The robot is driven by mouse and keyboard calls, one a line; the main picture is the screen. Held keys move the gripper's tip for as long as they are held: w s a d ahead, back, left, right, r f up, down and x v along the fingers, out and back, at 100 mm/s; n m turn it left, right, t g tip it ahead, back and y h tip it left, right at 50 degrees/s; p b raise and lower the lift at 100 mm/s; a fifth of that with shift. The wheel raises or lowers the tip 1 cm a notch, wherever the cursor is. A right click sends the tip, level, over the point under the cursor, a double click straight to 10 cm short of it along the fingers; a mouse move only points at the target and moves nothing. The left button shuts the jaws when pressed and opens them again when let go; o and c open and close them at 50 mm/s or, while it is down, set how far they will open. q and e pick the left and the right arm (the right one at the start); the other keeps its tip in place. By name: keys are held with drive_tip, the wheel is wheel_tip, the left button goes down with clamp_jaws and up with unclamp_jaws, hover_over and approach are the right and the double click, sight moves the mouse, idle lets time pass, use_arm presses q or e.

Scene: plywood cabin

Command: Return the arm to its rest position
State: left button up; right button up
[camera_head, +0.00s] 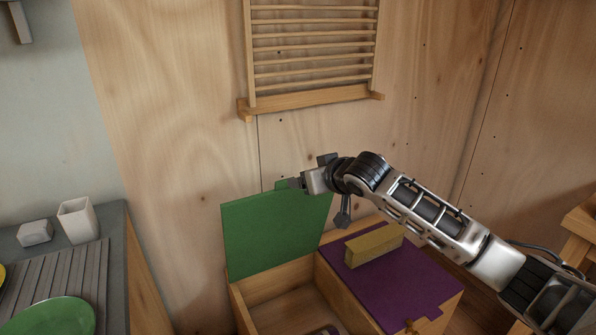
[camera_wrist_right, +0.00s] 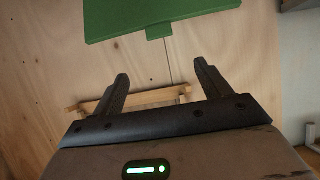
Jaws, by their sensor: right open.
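My right arm comes in from the right in the head view. Its gripper (camera_head: 288,184) is at the upper edge of a raised green lid (camera_head: 270,236). In the right wrist view the gripper (camera_wrist_right: 162,82) is open, with nothing between its fingers. The green lid (camera_wrist_right: 150,12) shows there beyond the fingertips, with a small tab on its edge. I cannot tell whether the gripper touches the lid. My left gripper is in neither view.
A wooden box (camera_head: 240,305) stands open under the green lid. A purple lid (camera_head: 390,285) covers its right part, with a yellow block (camera_head: 374,245) on it. A slatted wooden rack (camera_head: 315,98) is on the wall. A counter with a white cup (camera_head: 77,221) and green plate (camera_head: 52,318) is left.

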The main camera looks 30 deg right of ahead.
drive_tip(key=s+a+f+n+g+y, duration=0.1)
drive_tip(key=s+a+f+y, duration=0.1)
drive_tip(key=s+a+f, duration=0.5)
drive_tip(key=s+a+f+n+y, duration=0.1)
drive_tip(key=s+a+f, duration=0.35)
drive_tip(key=f, duration=0.45)
drive_tip(key=s+a+f, duration=0.2)
drive_tip(key=s+f, duration=0.2)
drive_tip(key=s, duration=0.5)
drive_tip(key=s+a+f, duration=0.3)
drive_tip(key=s, duration=0.7)
drive_tip(key=shift+a+f+g, duration=0.25)
drive_tip(key=shift+f+g, duration=0.1)
drive_tip(key=shift+g, duration=0.05)
drive_tip(key=shift+s, duration=0.1)
